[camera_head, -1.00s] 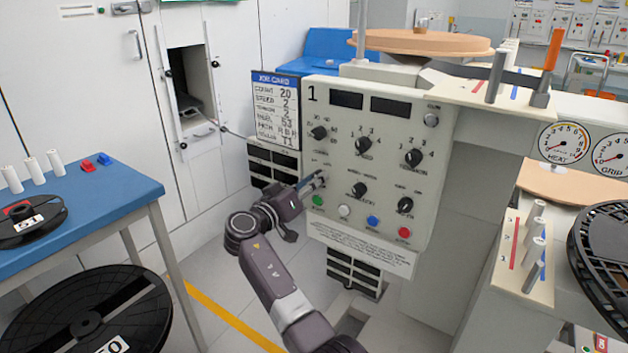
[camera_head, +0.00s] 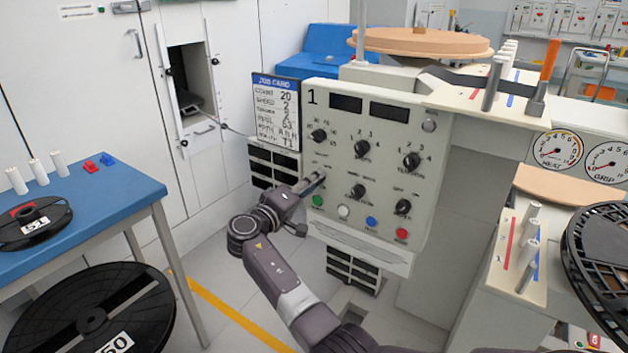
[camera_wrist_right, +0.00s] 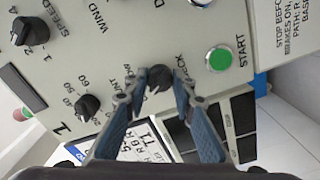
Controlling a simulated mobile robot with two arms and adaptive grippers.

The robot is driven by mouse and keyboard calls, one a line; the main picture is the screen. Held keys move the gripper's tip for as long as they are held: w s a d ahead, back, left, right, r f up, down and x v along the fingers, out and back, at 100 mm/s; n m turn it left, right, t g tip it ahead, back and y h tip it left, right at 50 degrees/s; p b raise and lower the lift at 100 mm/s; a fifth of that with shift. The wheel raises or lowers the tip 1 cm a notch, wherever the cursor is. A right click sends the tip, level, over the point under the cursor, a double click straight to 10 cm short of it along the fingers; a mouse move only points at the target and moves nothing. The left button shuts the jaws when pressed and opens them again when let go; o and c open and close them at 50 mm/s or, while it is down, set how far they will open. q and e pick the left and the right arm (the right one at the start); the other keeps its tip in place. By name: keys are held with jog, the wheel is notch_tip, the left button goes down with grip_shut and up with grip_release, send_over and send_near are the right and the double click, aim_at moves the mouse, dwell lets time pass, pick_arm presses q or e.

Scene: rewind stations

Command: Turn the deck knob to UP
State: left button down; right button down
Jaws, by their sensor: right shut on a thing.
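The machine's control panel (camera_head: 375,125) carries two rows of black knobs. My right gripper (camera_head: 318,178) is at the left end of the lower row and hides the knob there in the head view. In the right wrist view a dark knob (camera_wrist_right: 160,76) sits between the fingertips of my right gripper (camera_wrist_right: 158,88), which is shut on it. Its label is partly covered and ends in letters like "CK", so it appears to be the deck knob. Which way it points cannot be made out. My left gripper is not in view.
Close by are the count knob (camera_wrist_right: 87,105), the speed knob (camera_wrist_right: 32,32) and the green start button (camera_wrist_right: 219,59). A job card (camera_head: 276,112) hangs left of the panel. A blue table (camera_head: 110,195) with a reel stands at the left.

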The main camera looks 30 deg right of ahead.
dwell(0.4)
jog(key=c, duration=1.6)
grip_release()
jog(key=shift+w, duration=0.1)
jog(key=shift+a, duration=0.1)
jog(key=v, duration=1.2)
jog(key=shift+f, duration=0.15)
